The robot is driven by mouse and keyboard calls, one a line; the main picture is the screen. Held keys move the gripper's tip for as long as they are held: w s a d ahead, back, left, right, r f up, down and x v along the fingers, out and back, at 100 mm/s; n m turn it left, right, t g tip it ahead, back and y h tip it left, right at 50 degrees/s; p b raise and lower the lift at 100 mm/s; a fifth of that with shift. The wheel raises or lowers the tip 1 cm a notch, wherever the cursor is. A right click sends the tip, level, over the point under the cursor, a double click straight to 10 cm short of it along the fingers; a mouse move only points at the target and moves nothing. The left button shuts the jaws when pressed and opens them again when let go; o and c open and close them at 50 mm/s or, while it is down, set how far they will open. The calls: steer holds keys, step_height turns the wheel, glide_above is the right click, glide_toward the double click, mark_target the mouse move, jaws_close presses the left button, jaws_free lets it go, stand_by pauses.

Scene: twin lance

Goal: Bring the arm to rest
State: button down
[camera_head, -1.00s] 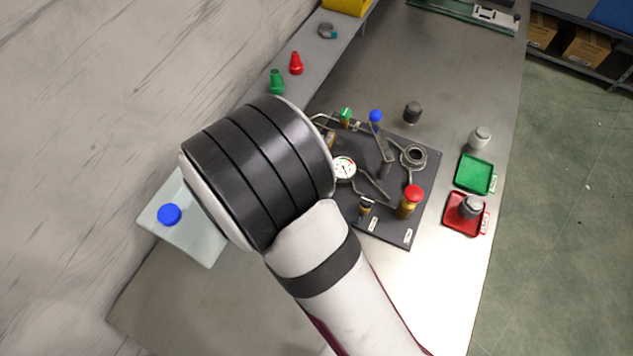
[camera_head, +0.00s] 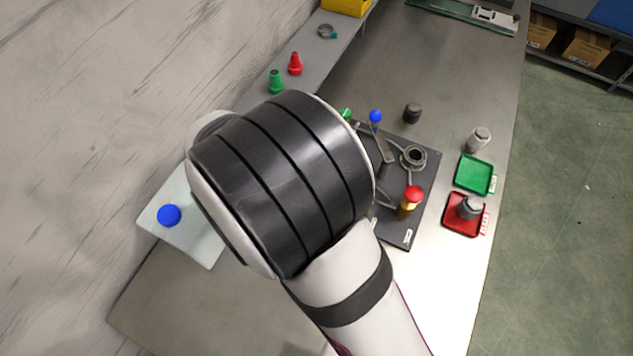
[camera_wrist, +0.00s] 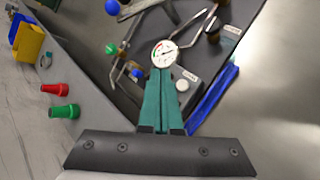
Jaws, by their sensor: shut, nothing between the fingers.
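My gripper (camera_wrist: 163,82) shows in the wrist view with its two green fingers together and nothing between them. Its tips point toward the dial gauge (camera_wrist: 164,53) on the dark panel (camera_wrist: 262,12); I cannot tell the gap between them. In the head view my gripper is hidden behind my arm's large black-banded joint. That joint covers the left part of the dark panel (camera_head: 428,176), gauge included. A red-topped brass valve (camera_head: 412,197) and a blue knob (camera_head: 376,116) show beside my arm.
Green (camera_head: 276,82) and red (camera_head: 295,64) cones stand on the back ledge. A blue cap (camera_head: 169,215) sits on a pale plate at left. Green (camera_head: 474,174) and red (camera_head: 458,224) trays lie at the right edge.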

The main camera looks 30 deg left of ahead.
steer(key=s+d+r+m+g, duration=0.35)
steer(key=d+m, duration=0.45)
steer(key=d, duration=0.3)
steer(key=s+d+r+m+g, duration=0.2)
steer(key=d+r+m+g, duration=0.2)
steer(key=d+m, duration=0.5)
steer(key=s+d+r+m+y, duration=0.1)
steer(key=s+d+m+y, duration=0.1)
steer(key=s+m, duration=0.3)
steer(key=s+d+r+m+g+y, duration=0.1)
steer(key=s+d+m+y, duration=0.1)
steer(key=s+m, duration=0.3)
steer(key=shift+s+m+y, duration=0.4)
steer(key=shift+s+y, duration=0.1)
steer(key=shift+y, duration=0.3)
steer(key=c, duration=1.6)
jaws_free()
